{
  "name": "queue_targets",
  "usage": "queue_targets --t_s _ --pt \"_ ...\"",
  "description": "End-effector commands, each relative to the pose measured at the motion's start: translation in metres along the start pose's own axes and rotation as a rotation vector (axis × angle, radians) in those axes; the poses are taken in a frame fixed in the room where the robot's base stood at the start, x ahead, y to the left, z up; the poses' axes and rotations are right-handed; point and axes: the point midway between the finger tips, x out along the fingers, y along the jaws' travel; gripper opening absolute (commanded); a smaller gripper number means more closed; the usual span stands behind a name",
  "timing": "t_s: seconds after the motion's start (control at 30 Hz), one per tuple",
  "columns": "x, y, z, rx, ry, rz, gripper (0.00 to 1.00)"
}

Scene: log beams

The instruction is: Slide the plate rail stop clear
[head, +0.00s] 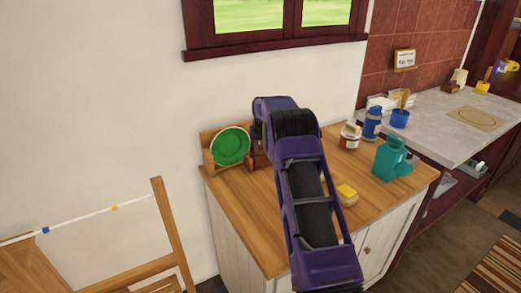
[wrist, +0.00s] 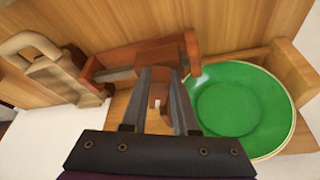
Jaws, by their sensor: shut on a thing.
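The green plate (head: 231,145) stands leaning in a wooden plate rail (head: 208,160) at the back left of the wooden counter. The plate (wrist: 240,102) is at the right in the wrist view, beside a pale end wall of the rail (wrist: 291,72). A reddish-brown wooden stop (wrist: 140,58) lies left of the plate, its raised end close to the plate's rim. My gripper (wrist: 160,78) is shut on a small brown upright part of the stop, between the fingers. In the head view my arm hides the gripper and most of the stop (head: 258,160).
A tan object with a looped handle (wrist: 52,75) lies left of the stop. The counter's front left is clear.

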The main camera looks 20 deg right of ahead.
Motion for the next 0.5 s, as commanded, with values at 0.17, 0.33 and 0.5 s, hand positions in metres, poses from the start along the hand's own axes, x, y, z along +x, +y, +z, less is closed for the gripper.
queue_targets --t_s 0.17,0.33,0.5 --pt "0.0 0.007 -0.004 0.001 0.001 0.0 0.0" --pt "0.002 0.015 -0.006 0.0 0.0 0.0 0.0" --pt "0.003 0.023 -0.009 0.001 0.001 0.0 0.0"
